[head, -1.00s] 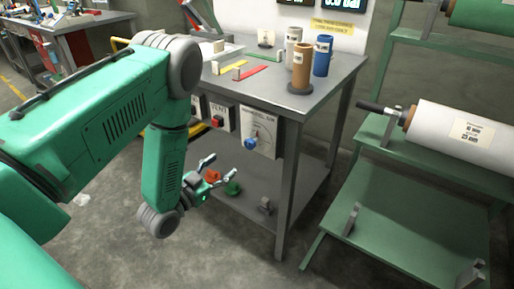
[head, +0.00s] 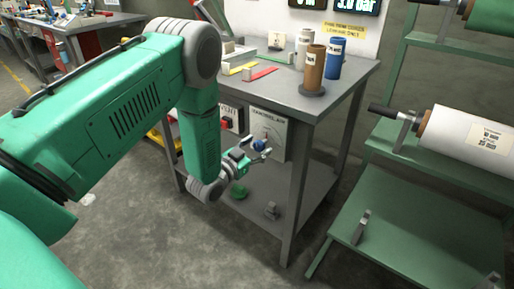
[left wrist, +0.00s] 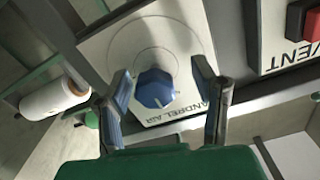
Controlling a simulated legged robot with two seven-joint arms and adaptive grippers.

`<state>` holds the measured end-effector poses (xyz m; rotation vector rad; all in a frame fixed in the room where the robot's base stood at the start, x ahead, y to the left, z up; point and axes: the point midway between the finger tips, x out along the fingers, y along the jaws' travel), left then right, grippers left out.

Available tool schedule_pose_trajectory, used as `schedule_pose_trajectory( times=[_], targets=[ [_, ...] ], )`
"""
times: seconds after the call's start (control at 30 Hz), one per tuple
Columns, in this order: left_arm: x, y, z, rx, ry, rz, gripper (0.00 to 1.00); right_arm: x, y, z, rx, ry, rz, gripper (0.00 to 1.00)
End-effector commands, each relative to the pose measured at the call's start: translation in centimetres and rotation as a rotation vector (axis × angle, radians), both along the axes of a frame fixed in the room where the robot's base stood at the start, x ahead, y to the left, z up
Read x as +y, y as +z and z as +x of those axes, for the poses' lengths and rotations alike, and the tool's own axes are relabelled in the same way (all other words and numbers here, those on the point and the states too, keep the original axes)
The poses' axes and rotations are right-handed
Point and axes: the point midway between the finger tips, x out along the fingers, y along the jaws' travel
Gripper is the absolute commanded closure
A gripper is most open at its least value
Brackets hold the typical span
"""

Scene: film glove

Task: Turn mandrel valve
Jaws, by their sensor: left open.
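The mandrel valve is a blue knob (head: 260,144) on a pale panel (head: 277,127) marked MANDREL AIR, on the front of the grey bench. In the left wrist view the blue knob (left wrist: 155,88) shows between and beyond the fingers, with a white pointer mark on it. My left gripper (head: 250,152) is open in front of the panel, its fingers on either side of the knob in the picture. The left wrist view shows both fingers of the left gripper (left wrist: 165,98) spread and apart from the knob. My right gripper is not in view.
A red VENT button (head: 227,122) sits on a panel left of the valve; it also shows in the left wrist view (left wrist: 310,22). Brown (head: 315,70) and blue (head: 337,58) tubes stand on the bench top. A green rack with a white roll (head: 465,136) stands at the right.

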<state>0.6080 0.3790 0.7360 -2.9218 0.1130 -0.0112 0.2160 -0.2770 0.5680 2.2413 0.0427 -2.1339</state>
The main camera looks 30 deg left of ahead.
Motion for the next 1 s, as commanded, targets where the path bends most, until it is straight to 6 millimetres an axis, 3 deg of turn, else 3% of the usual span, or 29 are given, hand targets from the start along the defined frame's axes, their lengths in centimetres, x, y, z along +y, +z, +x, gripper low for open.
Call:
schedule_pose_trajectory(
  times=[0.07, 0.2, 0.57, 1.0],
  targets=[
    [-0.22, 0.10, 0.00, -0.001, -0.002, 0.001, 0.51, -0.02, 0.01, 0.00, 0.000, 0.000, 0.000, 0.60],
    [-0.26, 0.11, -0.01, -0.001, -0.002, 0.001, 0.98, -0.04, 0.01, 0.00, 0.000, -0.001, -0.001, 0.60],
    [-0.20, 0.03, -0.02, -0.003, -0.006, 0.030, 0.98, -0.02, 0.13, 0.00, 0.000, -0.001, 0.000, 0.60],
    [-0.14, -0.02, -0.09, -0.024, -0.006, 0.335, 0.98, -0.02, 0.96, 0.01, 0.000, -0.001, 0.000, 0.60]
  ],
)
